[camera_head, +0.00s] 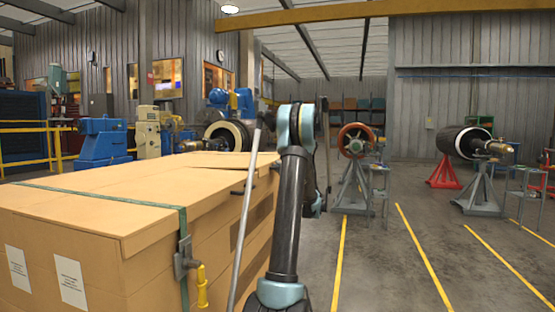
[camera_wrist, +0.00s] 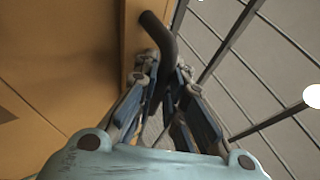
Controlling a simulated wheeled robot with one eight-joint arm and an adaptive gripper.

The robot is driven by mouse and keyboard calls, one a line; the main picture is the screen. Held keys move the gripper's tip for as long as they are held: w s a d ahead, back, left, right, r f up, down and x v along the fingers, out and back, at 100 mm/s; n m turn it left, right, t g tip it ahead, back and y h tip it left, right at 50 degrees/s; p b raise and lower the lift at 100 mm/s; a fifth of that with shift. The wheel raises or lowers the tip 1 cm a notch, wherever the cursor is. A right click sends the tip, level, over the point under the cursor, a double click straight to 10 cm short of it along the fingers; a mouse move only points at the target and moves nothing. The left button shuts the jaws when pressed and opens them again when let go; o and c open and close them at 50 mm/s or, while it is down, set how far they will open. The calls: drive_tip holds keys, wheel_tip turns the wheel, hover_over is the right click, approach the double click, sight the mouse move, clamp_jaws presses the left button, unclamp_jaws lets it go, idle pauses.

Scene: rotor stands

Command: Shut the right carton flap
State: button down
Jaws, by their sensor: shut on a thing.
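A large brown carton (camera_head: 150,220) fills the left of the head view. Its top looks nearly flat, with a flap (camera_head: 215,160) at the far right end whose edge sits slightly off the panel beside it. In the wrist view the carton's brown board (camera_wrist: 60,60) fills the left side, and a dark bent handle (camera_wrist: 157,32) sticks out from its edge. My gripper (camera_wrist: 168,80) is closed around the lower end of this handle, between its two blue-padded fingers. In the head view my arm hides the fingers and the grasp.
A green strap (camera_head: 110,195) with a latch and yellow handle (camera_head: 202,285) crosses the carton. A grey pole (camera_head: 243,220) stands beside my arm. Rotor stands (camera_head: 355,185) are at the right; the striped floor (camera_head: 395,270) before them is clear.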

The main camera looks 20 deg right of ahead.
wheel_tip(320, 180, down, 3)
drive_tip(key=shift+s+r, duration=0.1)
drive_tip(key=shift+r, duration=0.05)
drive_tip(key=shift+a, duration=0.1)
idle(0.3)
drive_tip(key=c, duration=1.9)
unclamp_jaws()
drive_tip(key=shift+f, duration=0.2)
drive_tip(key=shift+w, duration=0.2)
drive_tip(key=shift+r, duration=0.1)
drive_tip(key=v, duration=1.2)
